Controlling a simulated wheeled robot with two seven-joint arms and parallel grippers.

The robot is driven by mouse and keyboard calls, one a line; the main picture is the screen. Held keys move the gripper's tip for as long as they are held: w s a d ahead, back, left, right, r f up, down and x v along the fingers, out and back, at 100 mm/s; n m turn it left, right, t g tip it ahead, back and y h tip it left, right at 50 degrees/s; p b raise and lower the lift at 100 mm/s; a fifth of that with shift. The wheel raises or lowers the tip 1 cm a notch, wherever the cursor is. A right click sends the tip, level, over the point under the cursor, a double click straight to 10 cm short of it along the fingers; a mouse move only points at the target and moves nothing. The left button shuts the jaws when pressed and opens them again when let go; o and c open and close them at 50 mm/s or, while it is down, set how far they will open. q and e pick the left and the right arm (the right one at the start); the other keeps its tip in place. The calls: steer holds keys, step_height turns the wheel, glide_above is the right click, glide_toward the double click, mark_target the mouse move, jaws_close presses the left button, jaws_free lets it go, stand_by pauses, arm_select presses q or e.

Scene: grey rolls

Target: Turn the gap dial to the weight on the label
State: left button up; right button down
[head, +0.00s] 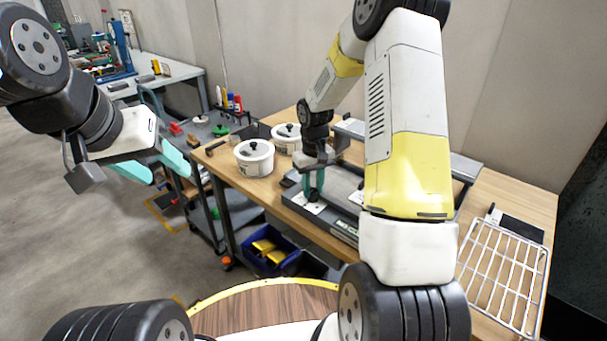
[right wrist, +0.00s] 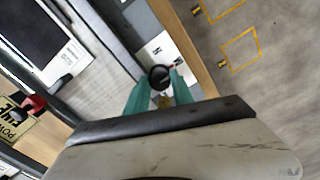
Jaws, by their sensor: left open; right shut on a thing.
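The gap dial (right wrist: 159,75) is a small black round knob on a white plate (right wrist: 158,52) at the edge of the grey machine (head: 343,228). In the right wrist view my right gripper (right wrist: 160,86) has its teal fingers on both sides of the dial, shut on it. In the head view the right gripper (head: 313,187) reaches down to the machine's left end and hides the dial. The plate's marks and the dial's setting are too small to read. My left gripper (head: 168,174) is open and empty, left of the table. The weight label cannot be made out.
Two white lidded pots (head: 254,160) stand behind the machine on the wooden table (head: 225,168). A wire rack (head: 503,275) lies at the right. A red switch (right wrist: 34,104) and a yellow power sign (right wrist: 14,122) show in the wrist view. A blue bin (head: 268,262) sits below the table.

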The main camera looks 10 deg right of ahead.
stand_by(0.4)
steer(key=c, duration=1.1)
jaws_free()
steer(key=shift+r, duration=3.95)
steer(key=shift+r, duration=0.1)
step_height(320, 180, up, 9)
steer(key=t, duration=0.2)
glide_above(313, 190)
steer(key=s, duration=0.5)
steer(key=s+a+r+m+t+y, duration=0.1)
steer(key=s+r+m+t, duration=0.1)
steer(key=s+r, duration=0.8)
steer(key=s+a+t+y, duration=0.1)
steer(key=s+t, duration=0.1)
steer(key=s, duration=0.8)
steer(key=shift+a+r+m, duration=0.2)
steer(key=shift+r+m, duration=0.1)
steer(key=shift+r, duration=0.15)
